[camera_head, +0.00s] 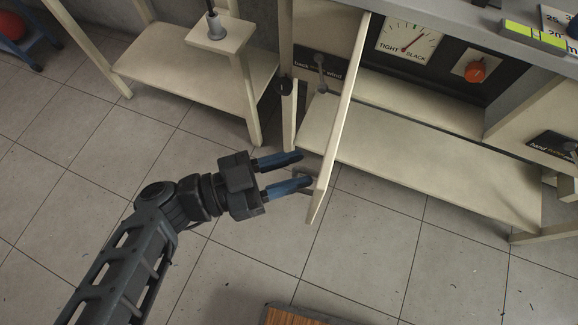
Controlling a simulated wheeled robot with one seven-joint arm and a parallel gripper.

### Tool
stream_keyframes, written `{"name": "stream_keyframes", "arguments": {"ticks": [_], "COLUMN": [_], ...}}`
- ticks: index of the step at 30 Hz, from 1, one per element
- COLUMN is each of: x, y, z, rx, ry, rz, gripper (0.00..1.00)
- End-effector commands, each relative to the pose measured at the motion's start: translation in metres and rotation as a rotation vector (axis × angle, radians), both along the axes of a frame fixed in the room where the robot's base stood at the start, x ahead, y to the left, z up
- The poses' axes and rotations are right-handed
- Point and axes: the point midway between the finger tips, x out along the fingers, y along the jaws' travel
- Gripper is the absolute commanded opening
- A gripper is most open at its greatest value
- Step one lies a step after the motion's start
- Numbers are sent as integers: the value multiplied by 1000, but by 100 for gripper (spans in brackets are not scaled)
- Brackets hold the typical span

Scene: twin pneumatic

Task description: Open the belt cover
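A thin cream panel (340,115), which looks like the belt cover, stands out from the front of the cream cabinet. I see it nearly edge-on, swung outward, with its free end low over the floor. My gripper (304,168) comes from the left, with its two blue fingers apart and a gap between them. The fingertips are right beside the panel's left face near its free end. I cannot tell whether they touch it. A small grey piece, perhaps a handle, shows partly behind the lower finger. Nothing is seen between the fingers.
A low cream stand (190,75) is at upper left. Tiled floor is clear around my arm; a wooden edge (290,316) shows below.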

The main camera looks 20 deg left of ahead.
Motion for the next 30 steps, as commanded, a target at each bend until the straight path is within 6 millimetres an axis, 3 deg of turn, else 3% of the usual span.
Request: {"name": "stream_keyframes", "arguments": {"ticks": [8,21,30], "x": [-3,-36,-43], "y": [3,55,66], "z": [-1,-3,-1], "rx": [2,3,1], "ry": [2,3,2], "rz": [-1,0,-1], "gripper": [37,37,37]}}
